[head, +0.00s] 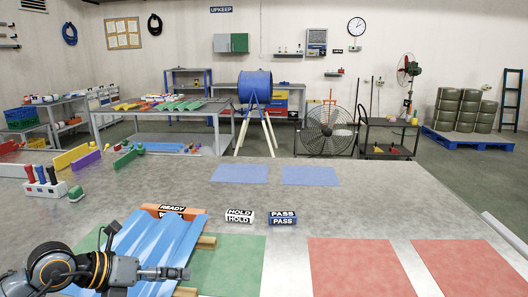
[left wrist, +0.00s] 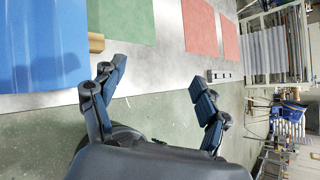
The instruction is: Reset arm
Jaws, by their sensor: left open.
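My left arm comes in from the lower left in the head view. The blue sheet (left wrist: 40,45) shows there at the upper left, apart from the fingers. My right gripper is in neither view.
A green mat (head: 228,265) lies under the sheet. Two red mats (head: 360,268) lie to the right, two blue mats (head: 240,173) farther back. HOLD (head: 239,216) and PASS (head: 283,218) blocks stand mid-table. A rack of colored-handled tools (head: 45,188) stands at left.

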